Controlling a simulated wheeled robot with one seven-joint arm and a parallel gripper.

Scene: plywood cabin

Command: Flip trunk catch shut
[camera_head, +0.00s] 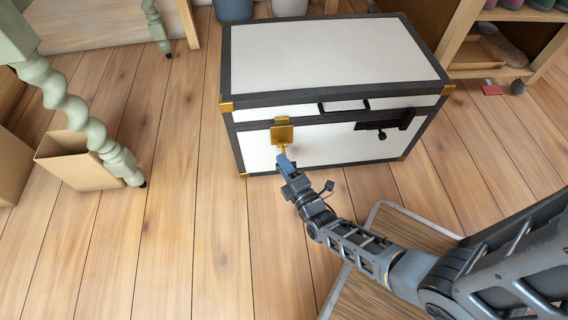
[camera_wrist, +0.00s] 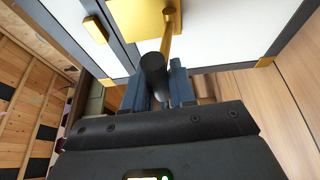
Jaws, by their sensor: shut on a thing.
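The trunk (camera_head: 330,60) is white with black edging and gold corners, and its lid is down. The gold catch (camera_head: 283,134) is on the left part of its front face. A gold arm reaches down from the catch plate (camera_wrist: 150,18) to a dark cylindrical knob (camera_wrist: 154,70). My gripper (camera_head: 284,160) is at the trunk's front, just below the catch plate. In the wrist view its blue-grey fingers (camera_wrist: 158,88) are on either side of the knob, shut on it. A small gold piece (camera_head: 282,119) sits on the lid edge above the plate.
A black handle (camera_head: 344,107) and a black latch (camera_head: 384,128) are on the trunk's front to the right. A cardboard box (camera_head: 75,160) and a turned green table leg (camera_head: 120,160) stand at left. Open shelves (camera_head: 500,72) are at back right. The wooden floor at front left is clear.

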